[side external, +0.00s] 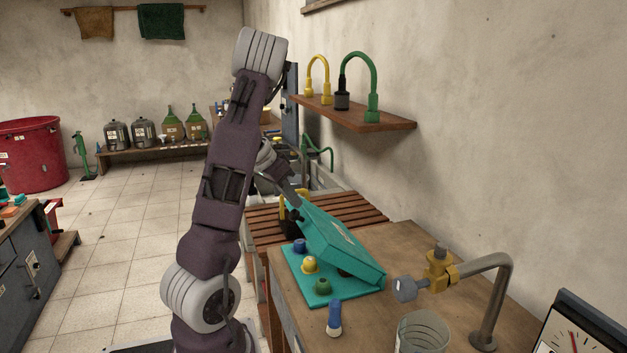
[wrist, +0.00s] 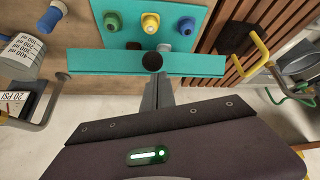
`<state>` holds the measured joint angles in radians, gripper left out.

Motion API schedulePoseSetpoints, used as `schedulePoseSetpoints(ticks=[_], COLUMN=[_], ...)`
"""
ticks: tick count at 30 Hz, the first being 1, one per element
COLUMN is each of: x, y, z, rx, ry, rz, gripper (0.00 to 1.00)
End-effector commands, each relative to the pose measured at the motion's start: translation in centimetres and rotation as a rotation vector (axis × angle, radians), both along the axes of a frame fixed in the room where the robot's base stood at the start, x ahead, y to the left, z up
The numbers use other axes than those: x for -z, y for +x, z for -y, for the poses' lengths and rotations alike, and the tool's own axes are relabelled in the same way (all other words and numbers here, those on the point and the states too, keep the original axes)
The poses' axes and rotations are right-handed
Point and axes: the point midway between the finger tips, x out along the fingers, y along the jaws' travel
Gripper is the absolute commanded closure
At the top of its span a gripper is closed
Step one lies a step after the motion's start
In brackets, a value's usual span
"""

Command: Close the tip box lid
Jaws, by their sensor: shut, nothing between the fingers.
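The tip box is teal. Its flat base (side external: 312,294) sits on the wooden bench with blue, yellow and green pieces on it, which also show on the base in the wrist view (wrist: 118,38). Its lid (side external: 343,248) stands part open, tilted up over the base in the side view. In the wrist view the lid (wrist: 195,64) is a narrow teal strip seen nearly edge-on. My gripper (side external: 297,213) is shut and empty at the lid's raised upper end. In the wrist view my gripper (wrist: 153,66) overlaps the strip's middle; I cannot tell if it touches.
A blue-capped bottle (side external: 334,318) and a clear beaker (side external: 422,335) stand near the box. A bent metal pipe with a yellow valve (side external: 439,267) rises to the right. A slatted wooden surface (side external: 350,208) lies behind. A wall shelf (side external: 365,117) hangs above.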

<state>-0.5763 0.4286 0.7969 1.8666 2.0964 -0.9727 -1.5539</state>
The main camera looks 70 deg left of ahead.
Motion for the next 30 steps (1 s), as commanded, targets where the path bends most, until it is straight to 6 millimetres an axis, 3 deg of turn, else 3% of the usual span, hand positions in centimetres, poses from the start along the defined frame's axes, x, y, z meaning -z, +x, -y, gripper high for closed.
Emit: schedulePoseSetpoints(ticks=[6,13,21,30], x=[4.5,9.5,14.5,17.9], y=[-3.5,-5.8,-6.9,-7.2], z=[0.0,0.0,0.0,0.1], rx=[-0.009,-0.007,-0.002,-0.001], ry=[-0.006,-0.007,-0.004,-0.005], rz=[-0.004,-0.004,-0.004,0.092], gripper=[1.00,1.00,1.00,1.00])
